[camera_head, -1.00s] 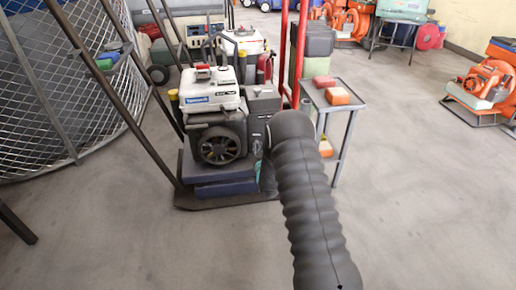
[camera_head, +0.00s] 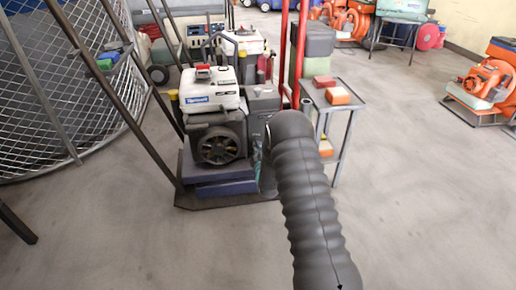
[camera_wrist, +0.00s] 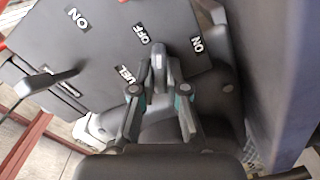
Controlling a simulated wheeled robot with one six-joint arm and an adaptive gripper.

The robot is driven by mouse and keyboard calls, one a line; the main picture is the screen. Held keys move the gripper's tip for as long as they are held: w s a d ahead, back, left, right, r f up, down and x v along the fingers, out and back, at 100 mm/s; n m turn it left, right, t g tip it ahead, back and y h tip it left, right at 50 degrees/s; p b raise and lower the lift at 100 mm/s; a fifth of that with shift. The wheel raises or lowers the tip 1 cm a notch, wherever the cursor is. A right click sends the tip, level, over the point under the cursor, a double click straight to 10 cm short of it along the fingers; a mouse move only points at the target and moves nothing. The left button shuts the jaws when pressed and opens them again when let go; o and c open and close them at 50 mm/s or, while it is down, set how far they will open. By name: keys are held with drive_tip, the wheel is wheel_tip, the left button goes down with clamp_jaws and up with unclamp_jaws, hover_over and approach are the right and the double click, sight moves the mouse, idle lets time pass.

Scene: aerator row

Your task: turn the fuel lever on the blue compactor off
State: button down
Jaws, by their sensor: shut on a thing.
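The compactor (camera_head: 211,95) stands left of centre in the head view, with a white engine top and a dark blue base. In the wrist view, its dark grey panel (camera_wrist: 100,50) bears white labels ON, OFF, ON and a partly hidden FUEL. The grey fuel lever (camera_wrist: 159,60) stands up between the OFF label (camera_wrist: 142,33) and the right-hand ON label (camera_wrist: 197,44), its tip nearer OFF. My gripper (camera_wrist: 160,88) is shut on this lever, one finger on each side.
A second dark lever (camera_wrist: 45,80) sticks out at the panel's left. A blue surface (camera_wrist: 275,80) is close on the right. A small metal table (camera_head: 345,110) with orange boxes stands right of the compactor.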

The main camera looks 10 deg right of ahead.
drive_tip(key=n, duration=0.5)
drive_tip(key=shift+w+a+r, duration=0.1)
drive_tip(key=shift+w+r, duration=0.05)
drive_tip(key=shift+w, duration=0.05)
idle(0.4)
drive_tip(key=c, duration=1.2)
unclamp_jaws()
drive_tip(key=shift+a, duration=0.1)
drive_tip(key=shift+s+f, duration=0.1)
drive_tip(key=shift+f, duration=0.1)
drive_tip(key=shift+s, duration=0.2)
drive_tip(key=s, duration=1.1)
drive_tip(key=shift+s, duration=0.25)
